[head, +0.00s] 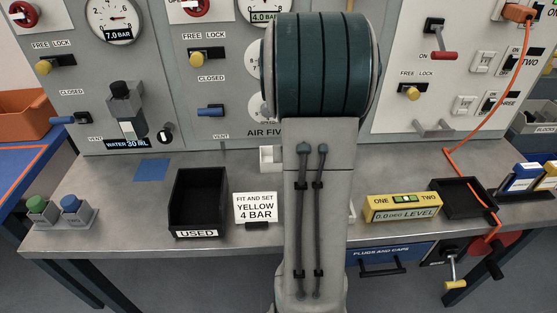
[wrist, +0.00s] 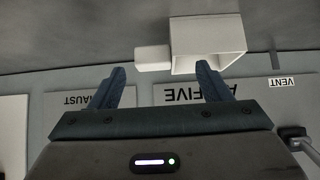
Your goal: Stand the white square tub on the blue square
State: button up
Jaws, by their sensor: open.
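The white square tub (wrist: 232,35) shows in the wrist view near the top, just past my fingertips, with a small white block (wrist: 153,58) on its left side. That block lies in line with the gap between my fingers. My gripper (wrist: 160,76) is open and empty. In the head view my arm hides the gripper and most of the tub; a white part of it (head: 267,157) shows left of the arm, at the back of the bench. The blue square (head: 152,170) lies flat and bare on the bench to the left.
A black "USED" bin (head: 198,202) and a "YELLOW 4 BAR" sign (head: 255,207) stand between the blue square and my arm. A yellow level (head: 402,207) and a black tray (head: 463,198) are at right. The upright panel (head: 225,60) rises behind the bench.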

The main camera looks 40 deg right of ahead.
jog(key=x, duration=0.3)
jog(key=shift+d+f, duration=0.35)
jog(key=shift+w+d+f, duration=0.3)
jog(key=shift+w+f, duration=0.1)
jog(key=shift+f, duration=0.1)
jog(key=c, duration=1.2)
jog(key=shift+o, duration=0.2)
jog(key=shift+r, duration=0.1)
